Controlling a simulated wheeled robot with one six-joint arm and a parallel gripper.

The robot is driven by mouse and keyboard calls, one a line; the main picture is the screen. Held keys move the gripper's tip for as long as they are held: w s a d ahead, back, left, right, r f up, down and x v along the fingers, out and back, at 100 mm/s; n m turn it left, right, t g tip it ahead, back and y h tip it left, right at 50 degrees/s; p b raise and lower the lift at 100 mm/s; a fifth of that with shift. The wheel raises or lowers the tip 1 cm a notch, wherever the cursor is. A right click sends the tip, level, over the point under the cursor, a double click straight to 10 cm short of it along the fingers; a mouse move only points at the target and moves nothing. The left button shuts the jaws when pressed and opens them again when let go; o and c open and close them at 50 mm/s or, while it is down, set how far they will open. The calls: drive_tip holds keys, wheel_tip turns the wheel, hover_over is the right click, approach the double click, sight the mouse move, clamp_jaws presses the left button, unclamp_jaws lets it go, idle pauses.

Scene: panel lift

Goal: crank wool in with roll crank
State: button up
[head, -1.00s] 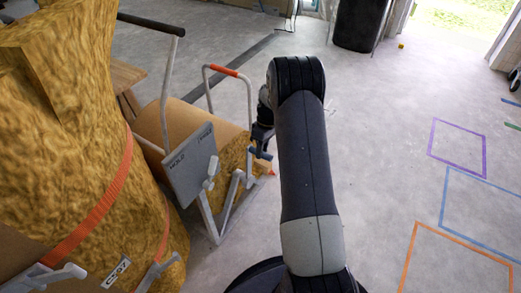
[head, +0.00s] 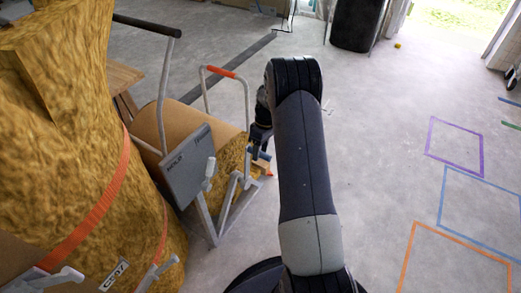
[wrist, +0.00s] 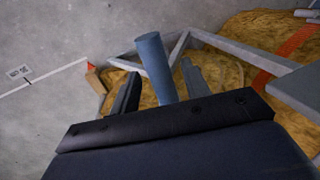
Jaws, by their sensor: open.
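The roll crank's blue handle (wrist: 153,62) stands up between the two dark fingers of my gripper (wrist: 160,88) in the wrist view. The fingers are apart on either side of it, and I cannot tell whether either one touches it. In the head view my gripper (head: 259,142) is partly hidden by my arm, beside the small blue handle (head: 262,157). The yellow-brown wool (head: 234,160) sits in the grey frame of the cart, under a brown sheet (head: 180,122). Wool (wrist: 222,90) also shows behind the fingers in the wrist view.
A grey panel (head: 187,165) with lettering and a pale lever stands on the cart's near side. A large wool bale (head: 70,110) with orange straps fills the left. Open floor with coloured taped outlines (head: 455,150) lies to the right.

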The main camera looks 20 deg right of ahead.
drive_tip(key=p+v, duration=0.2)
drive_tip(key=v, duration=0.8)
drive_tip(key=shift+r+p, duration=0.35)
drive_tip(key=shift+r, duration=0.05)
drive_tip(key=shift+w+d+f, duration=0.1)
drive_tip(key=shift+d, duration=0.05)
drive_tip(key=b+x, duration=0.3)
drive_tip(key=x, duration=0.8)
drive_tip(key=shift+a, duration=0.25)
drive_tip(key=shift+s+a+r, duration=0.25)
drive_tip(key=shift+s+r, duration=0.05)
drive_tip(key=shift+s, duration=0.05)
